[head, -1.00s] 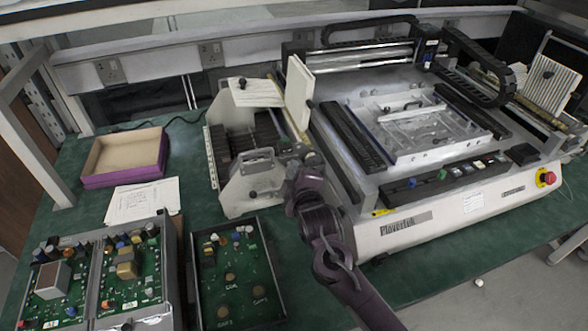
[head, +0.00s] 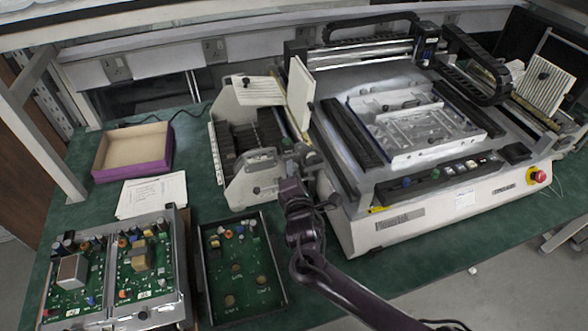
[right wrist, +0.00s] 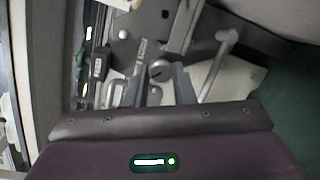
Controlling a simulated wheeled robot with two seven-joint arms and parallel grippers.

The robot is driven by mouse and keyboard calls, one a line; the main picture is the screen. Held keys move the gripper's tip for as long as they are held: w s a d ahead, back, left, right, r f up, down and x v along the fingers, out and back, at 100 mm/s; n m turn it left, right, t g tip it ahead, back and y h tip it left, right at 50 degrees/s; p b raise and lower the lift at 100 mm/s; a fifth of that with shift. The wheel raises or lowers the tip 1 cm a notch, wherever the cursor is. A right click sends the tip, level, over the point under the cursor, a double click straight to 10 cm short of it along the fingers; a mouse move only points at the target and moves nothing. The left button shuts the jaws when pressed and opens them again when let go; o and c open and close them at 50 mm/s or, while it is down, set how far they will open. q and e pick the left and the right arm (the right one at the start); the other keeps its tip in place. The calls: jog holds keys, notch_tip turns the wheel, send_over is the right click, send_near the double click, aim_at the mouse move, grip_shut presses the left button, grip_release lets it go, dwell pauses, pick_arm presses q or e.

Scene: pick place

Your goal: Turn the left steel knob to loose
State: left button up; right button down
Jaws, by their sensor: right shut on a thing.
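The left steel knob (right wrist: 160,71) is a small round slotted grey knob on the feeder unit. In the right wrist view it sits between the two fingers of my right gripper (right wrist: 158,80), which is shut on it. In the head view my right gripper (head: 293,178) reaches the right end of the grey-white feeder unit (head: 250,187), beside the big machine. The wrist hides the knob there, and its turn angle cannot be read. My left gripper is not in view.
The big Plovertek machine (head: 370,235) stands close on the right of my wrist. A curved grey handle (right wrist: 222,62) is near the fingers. Circuit board trays (head: 243,268), papers (head: 152,196) and a purple box (head: 133,170) lie to the left on the green mat.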

jog(key=shift+f+n, duration=0.15)
jog(key=shift+n, duration=0.35)
jog(key=c, duration=1.2)
grip_release()
jog(key=shift+s, duration=0.1)
jog(key=s, duration=0.7)
jog(key=shift+s+d+r+b, duration=0.3)
jog(key=shift+s+d+r, duration=0.05)
jog(key=shift+d, duration=0.05)
